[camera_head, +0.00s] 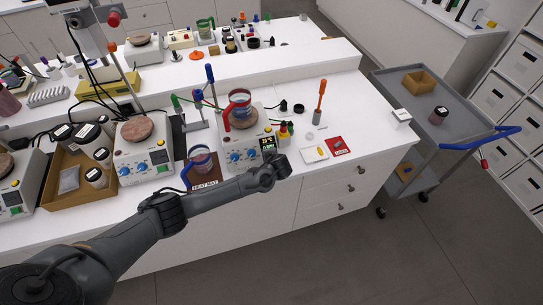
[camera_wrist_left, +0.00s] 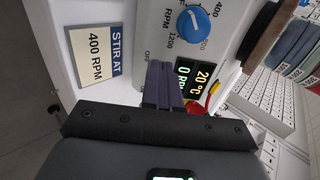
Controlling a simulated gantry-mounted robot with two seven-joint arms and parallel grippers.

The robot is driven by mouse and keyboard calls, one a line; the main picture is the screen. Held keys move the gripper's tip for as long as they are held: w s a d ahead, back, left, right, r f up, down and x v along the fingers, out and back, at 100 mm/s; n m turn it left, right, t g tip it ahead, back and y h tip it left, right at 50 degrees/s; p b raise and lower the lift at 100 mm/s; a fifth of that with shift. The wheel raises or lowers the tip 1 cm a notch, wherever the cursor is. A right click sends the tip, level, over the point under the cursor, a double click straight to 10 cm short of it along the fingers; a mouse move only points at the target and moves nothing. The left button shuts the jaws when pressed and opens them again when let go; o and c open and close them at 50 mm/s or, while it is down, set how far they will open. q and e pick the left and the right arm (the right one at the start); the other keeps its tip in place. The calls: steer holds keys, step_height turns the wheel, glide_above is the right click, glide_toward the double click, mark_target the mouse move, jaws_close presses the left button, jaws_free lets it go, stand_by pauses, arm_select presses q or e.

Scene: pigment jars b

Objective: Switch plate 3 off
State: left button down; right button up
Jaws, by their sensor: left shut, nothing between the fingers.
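A white hot plate (camera_head: 243,142) stands near the right end of the bench, with two blue knobs (camera_head: 237,157) on its front. No plate number is readable. My left gripper (camera_head: 275,172) is shut and empty at the plate's front right corner. In the left wrist view the shut fingertips (camera_wrist_left: 162,78) are at the front panel, beside OFF lettering and a display (camera_wrist_left: 188,80) reading 0 RPM and 20 °C. A blue RPM knob (camera_wrist_left: 193,25) is beyond. The fingers hide part of the panel, and contact cannot be told.
A STIR AT 400 RPM card (camera_wrist_left: 94,53) is beside the plate. A second beaker (camera_head: 201,160) stands to its left, and another hot plate (camera_head: 144,160) farther left. A grey cart (camera_head: 430,105) is beyond the bench.

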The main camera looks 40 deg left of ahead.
arm_select(q)
steer(key=shift+w+a+f+b, duration=0.15)
steer(key=shift+a+f+b, duration=0.15)
steer(key=shift+f+b, duration=0.1)
steer(key=shift+r, duration=0.15)
steer(key=shift+p+v, duration=0.75)
steer(key=shift+p, duration=0.3)
steer(key=p+v, duration=0.2)
steer(key=v, duration=1.1)
steer(key=shift+p, duration=0.3)
